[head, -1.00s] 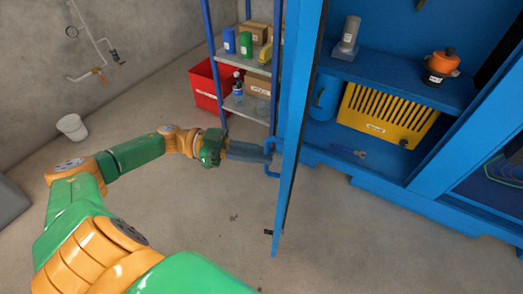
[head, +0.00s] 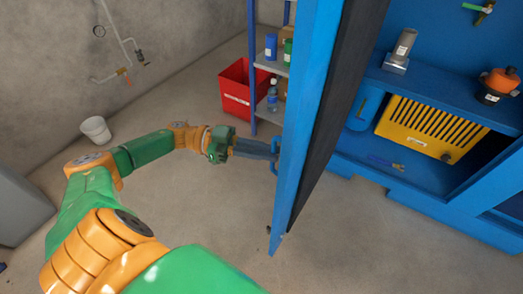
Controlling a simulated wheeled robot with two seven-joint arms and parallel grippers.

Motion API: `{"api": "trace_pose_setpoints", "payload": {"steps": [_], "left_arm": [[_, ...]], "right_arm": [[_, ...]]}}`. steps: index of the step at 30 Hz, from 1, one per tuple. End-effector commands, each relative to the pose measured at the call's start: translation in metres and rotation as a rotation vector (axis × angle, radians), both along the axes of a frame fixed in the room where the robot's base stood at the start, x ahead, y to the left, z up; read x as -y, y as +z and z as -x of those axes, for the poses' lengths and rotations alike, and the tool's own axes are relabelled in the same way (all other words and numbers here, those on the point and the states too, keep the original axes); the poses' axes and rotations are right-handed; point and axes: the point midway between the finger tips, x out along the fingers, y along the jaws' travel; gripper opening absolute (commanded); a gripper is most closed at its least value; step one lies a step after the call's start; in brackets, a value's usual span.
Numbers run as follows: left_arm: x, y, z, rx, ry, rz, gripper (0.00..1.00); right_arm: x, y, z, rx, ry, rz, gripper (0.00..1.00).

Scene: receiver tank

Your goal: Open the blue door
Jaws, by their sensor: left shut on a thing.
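The blue door (head: 301,120) stands ajar in the middle of the head view, seen nearly edge-on, with its dark inner face (head: 338,95) turned to the right. My left gripper (head: 274,152) is shut on the blue door handle (head: 277,158) on the door's left side; the fingertips are partly hidden at the handle. The blue cabinet (head: 425,203) is open to the right of the door. My right gripper is not in view.
Inside the cabinet are a yellow slotted box (head: 432,128), an orange-topped pot (head: 497,86) and a grey device (head: 399,52). A shelf rack (head: 267,66) and red bin (head: 236,88) stand behind the door. A white bucket (head: 96,130) is at left. The floor in front is clear.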

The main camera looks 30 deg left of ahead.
Motion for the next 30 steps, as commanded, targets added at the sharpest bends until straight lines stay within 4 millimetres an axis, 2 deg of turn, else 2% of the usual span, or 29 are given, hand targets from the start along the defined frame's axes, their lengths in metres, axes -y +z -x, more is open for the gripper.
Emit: {"api": "trace_pose_setpoints", "payload": {"steps": [1, 8, 9, 12, 25, 30], "left_arm": [[-0.002, 0.007, -0.005, 0.013, 0.018, 0.009, 0.0], [-0.002, 0.007, -0.005, 0.014, 0.018, 0.009, 0.0], [-0.002, 0.007, -0.005, 0.014, 0.018, 0.009, 0.17], [-0.002, 0.007, -0.005, 0.013, 0.017, 0.008, 0.44], [-0.003, 0.002, -0.002, 0.006, 0.01, 0.004, 0.45], [-0.034, -0.002, 0.009, 0.004, 0.013, 0.001, 0.45]], "right_arm": [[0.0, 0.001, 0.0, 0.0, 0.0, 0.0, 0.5], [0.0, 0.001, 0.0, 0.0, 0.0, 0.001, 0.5], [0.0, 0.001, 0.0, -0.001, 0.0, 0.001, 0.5], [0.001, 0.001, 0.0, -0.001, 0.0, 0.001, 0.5], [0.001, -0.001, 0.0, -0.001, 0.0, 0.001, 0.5], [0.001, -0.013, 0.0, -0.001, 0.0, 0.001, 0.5]]}}
